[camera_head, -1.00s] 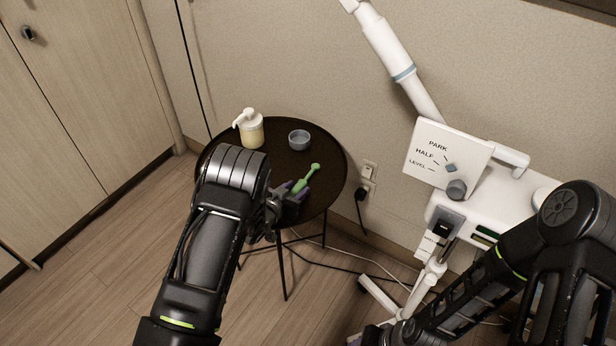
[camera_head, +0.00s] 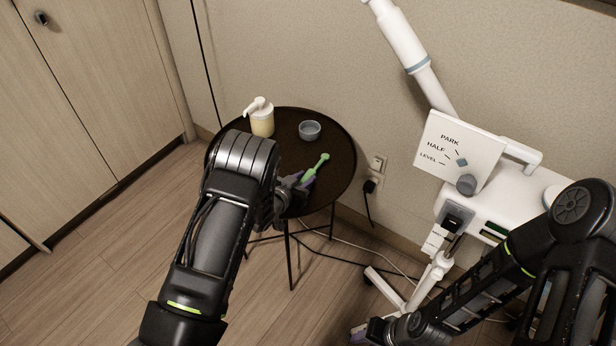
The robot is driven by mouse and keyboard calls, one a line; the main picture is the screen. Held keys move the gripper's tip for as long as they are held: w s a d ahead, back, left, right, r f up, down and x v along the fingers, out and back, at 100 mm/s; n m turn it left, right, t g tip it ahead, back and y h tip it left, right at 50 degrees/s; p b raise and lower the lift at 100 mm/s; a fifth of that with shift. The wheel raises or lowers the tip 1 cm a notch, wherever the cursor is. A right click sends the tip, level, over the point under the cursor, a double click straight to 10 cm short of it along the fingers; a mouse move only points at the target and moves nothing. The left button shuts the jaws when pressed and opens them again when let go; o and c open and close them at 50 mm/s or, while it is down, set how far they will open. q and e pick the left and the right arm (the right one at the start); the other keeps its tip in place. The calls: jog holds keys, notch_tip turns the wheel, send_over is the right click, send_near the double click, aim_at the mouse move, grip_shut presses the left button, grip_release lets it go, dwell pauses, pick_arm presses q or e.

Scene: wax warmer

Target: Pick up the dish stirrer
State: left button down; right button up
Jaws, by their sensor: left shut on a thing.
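The green dish stirrer (camera_head: 318,165) shows over the right side of the round dark table (camera_head: 335,150), its rounded end pointing up and to the right. I cannot tell whether the stirrer touches the table top. My right gripper (camera_head: 362,333) is low at the bottom edge of the picture, mostly hidden by its own arm, and its jaws cannot be made out.
A cream pump bottle (camera_head: 262,122) and a small grey bowl (camera_head: 310,130) stand on the table behind the stirrer. A white machine with a PARK/HALF/LEVEL panel (camera_head: 460,150) stands at right. Cables run over the floor to a wall outlet (camera_head: 377,170).

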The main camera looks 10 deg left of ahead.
pick_arm(q)
notch_tip(320, 180, up, 9)
jog(key=shift+f, duration=0.1)
jog(key=shift+r, duration=0.4)
dwell(0.4)
jog(key=shift+s+r, duration=0.1)
jog(key=shift+r, duration=0.2)
jog(key=s+a+r+n+y, duration=0.2)
jog(key=s+r+n+y, duration=0.1)
jog(key=s+r, duration=0.4)
jog(key=shift+s+t+y, duration=0.4)
jog(key=shift+s+y, duration=0.1)
jog(key=shift+s, duration=0.45)
jog(key=shift+r, duration=0.1)
